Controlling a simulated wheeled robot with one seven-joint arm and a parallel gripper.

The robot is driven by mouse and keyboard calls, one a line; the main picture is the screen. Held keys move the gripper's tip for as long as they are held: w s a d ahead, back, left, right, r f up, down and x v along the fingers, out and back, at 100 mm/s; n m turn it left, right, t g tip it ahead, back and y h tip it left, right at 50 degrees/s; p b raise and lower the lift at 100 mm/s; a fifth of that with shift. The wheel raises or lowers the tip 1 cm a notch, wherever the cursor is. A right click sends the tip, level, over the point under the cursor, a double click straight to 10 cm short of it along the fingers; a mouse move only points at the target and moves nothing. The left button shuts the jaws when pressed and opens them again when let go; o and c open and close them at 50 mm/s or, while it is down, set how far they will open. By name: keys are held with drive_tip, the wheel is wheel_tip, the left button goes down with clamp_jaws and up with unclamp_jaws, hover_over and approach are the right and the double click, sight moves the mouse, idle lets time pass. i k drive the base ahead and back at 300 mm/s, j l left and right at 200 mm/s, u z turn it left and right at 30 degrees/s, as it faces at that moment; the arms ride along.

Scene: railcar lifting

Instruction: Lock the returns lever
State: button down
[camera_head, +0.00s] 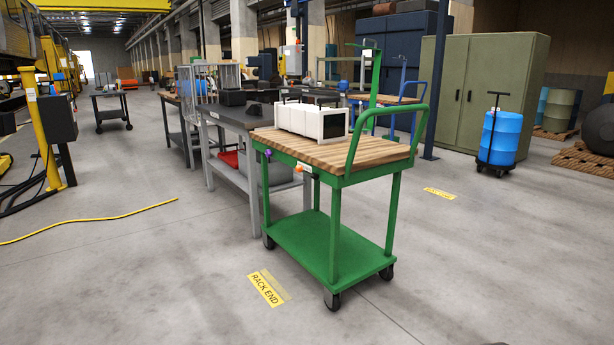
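No lever marked as the returns lever can be clearly made out in the head view. A green cart (338,247) with a wooden top and a lower shelf stands in the middle. A small purple piece (267,154) sits at the left end of its top edge; whether it is a lever is too small to tell. A small orange tag (304,168) is on the near edge. My gripper is not in view.
A white box-like unit (312,120) stands on the cart. Grey workbenches (240,119) stand behind it. A yellow hose (90,223) lies on the left floor. A blue drum (502,137) stands at right. Floor around the "RACK END" label (266,289) is clear.

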sight(298, 168)
drive_tip(key=i+u, duration=0.15)
drive_tip(key=i, duration=0.3)
drive_tip(key=i+l+u, duration=0.15)
drive_tip(key=i, duration=0.25)
drive_tip(key=i+l+u, duration=0.15)
drive_tip(key=i, duration=0.3)
drive_tip(key=i+l+u, duration=0.15)
drive_tip(key=i, duration=0.25)
